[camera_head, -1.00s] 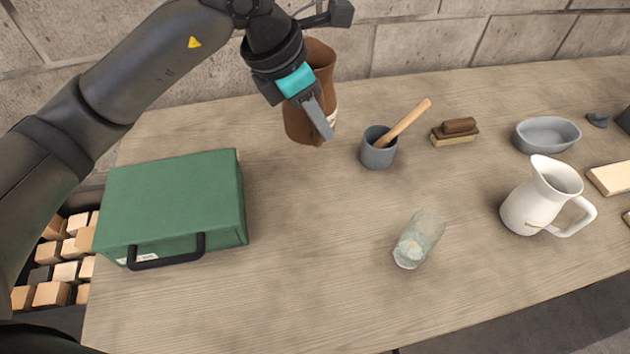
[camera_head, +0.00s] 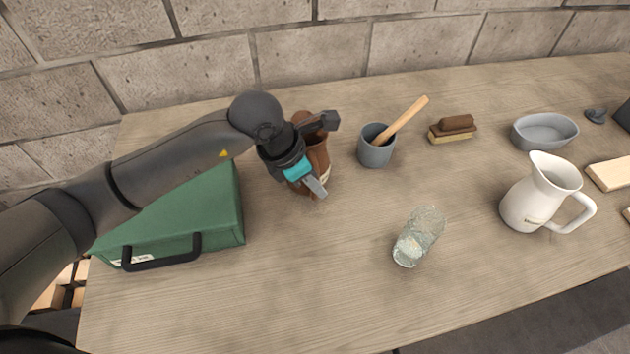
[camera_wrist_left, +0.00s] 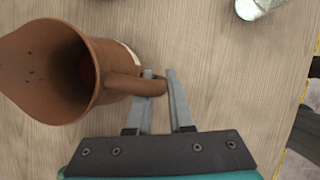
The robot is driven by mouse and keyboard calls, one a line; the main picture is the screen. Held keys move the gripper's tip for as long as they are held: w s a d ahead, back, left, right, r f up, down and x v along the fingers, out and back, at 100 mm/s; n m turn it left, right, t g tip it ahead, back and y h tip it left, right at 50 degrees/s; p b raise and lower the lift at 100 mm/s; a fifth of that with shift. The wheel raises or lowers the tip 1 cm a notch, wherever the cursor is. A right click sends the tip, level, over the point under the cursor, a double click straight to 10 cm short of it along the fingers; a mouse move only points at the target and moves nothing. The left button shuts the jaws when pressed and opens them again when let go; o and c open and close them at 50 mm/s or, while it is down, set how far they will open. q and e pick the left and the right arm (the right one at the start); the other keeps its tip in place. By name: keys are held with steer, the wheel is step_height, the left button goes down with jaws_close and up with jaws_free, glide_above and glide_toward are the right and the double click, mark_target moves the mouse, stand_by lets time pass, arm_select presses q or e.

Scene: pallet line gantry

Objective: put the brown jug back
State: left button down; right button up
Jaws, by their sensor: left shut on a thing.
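The brown jug (camera_head: 319,159) is at the back left of the table, between the green case and the grey pot, partly hidden behind my left gripper. My left gripper (camera_head: 317,189) is shut on the jug's handle. In the left wrist view the jug (camera_wrist_left: 106,50) shows its open mouth and a pale label edge. Its handle runs between the two fingers of my left gripper (camera_wrist_left: 160,76). The jug looks about upright, at or close to the tabletop; I cannot tell whether its base touches. My right gripper is not in view.
A green case (camera_head: 205,220) lies left of the jug. A grey pot with a wooden stick (camera_head: 375,152) stands close on its right. A clear glass (camera_head: 418,238), a white jug (camera_head: 535,200), a brush (camera_head: 453,130) and a grey bowl (camera_head: 545,132) stand farther right. The front middle is clear.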

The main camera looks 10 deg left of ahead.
arm_select(q)
steer(key=c, duration=0.8)
jaws_free()
steer(key=v, duration=1.2)
